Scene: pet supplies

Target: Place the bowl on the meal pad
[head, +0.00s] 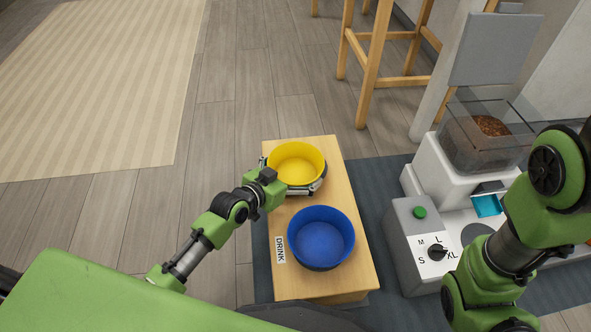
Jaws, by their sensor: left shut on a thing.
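The yellow bowl (297,163) is upright at the far end of a light wooden stand (337,179). My left gripper (294,178) is shut on it, with its grey fingers around the bowl's side. Whether the bowl touches the stand or is slightly above it, I cannot tell. A blue bowl (321,236) sits on the near half of the stand beside a white DRINK label (279,250). No label reading meal shows; the surface under the yellow bowl is hidden. My right arm comes in at the right, but its gripper is out of frame.
A grey-white feeder machine (411,248) with a dial and a clear bin of brown kibble (490,125) stands right of the stand. A dark mat (379,172) lies under both. A wooden stool (376,52) is behind. Floor at left is clear, with a beige rug (100,90).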

